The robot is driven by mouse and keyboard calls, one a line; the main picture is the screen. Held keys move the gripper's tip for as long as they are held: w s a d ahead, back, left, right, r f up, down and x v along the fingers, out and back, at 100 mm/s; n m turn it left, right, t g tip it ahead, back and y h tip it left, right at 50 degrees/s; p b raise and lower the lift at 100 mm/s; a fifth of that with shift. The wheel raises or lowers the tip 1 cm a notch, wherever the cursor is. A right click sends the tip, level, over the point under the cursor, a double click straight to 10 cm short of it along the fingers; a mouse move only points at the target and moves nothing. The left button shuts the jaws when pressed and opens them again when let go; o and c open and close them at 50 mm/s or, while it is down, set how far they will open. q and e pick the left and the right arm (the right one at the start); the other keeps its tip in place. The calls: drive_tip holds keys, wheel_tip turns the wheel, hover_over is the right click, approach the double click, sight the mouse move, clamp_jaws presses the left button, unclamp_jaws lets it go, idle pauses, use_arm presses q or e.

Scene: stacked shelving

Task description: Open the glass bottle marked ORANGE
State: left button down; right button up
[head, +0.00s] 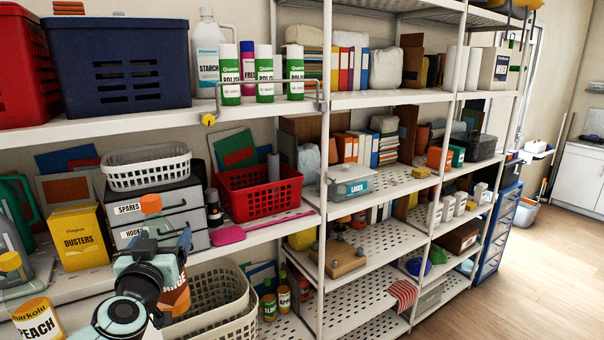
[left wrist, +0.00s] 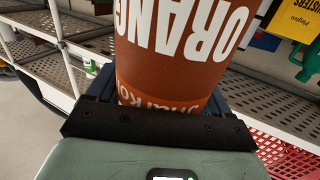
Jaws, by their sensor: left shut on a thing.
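The bottle marked ORANGE (head: 178,298) shows in the head view at the lower left, partly behind my gripper, with a brown-orange body and a label. An orange cap (head: 150,204) shows above the gripper, in line with the bottle. The part between cap and body is mostly hidden, so I cannot tell how the cap sits. My left gripper (head: 165,242) is shut on the bottle. In the left wrist view the bottle (left wrist: 180,60) fills the space between the jaws (left wrist: 160,112), its lettering upside down. My right gripper is not in view.
A yellow DUSTERS box (head: 78,238), drawers marked SPARES (head: 165,203), a red basket (head: 262,205) and a pink scoop (head: 228,236) are on the shelf behind. White baskets (head: 215,325) sit below. Open floor (head: 540,250) lies at the right.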

use_arm(q)
drive_tip(key=w+d+f+h, duration=0.1)
drive_tip(key=d+f, duration=0.2)
drive_tip(key=f, duration=0.7)
drive_tip(key=w+d+f+m, duration=0.1)
drive_tip(key=d+f, duration=0.2)
drive_tip(key=f, duration=0.7)
drive_tip(key=w+d+f+h, duration=0.1)
drive_tip(key=d+f, duration=0.2)
drive_tip(key=f, duration=0.8)
drive_tip(key=shift+w+m+h, duration=0.15)
drive_tip(key=shift+m+h, duration=0.15)
drive_tip(key=shift+d, duration=0.1)
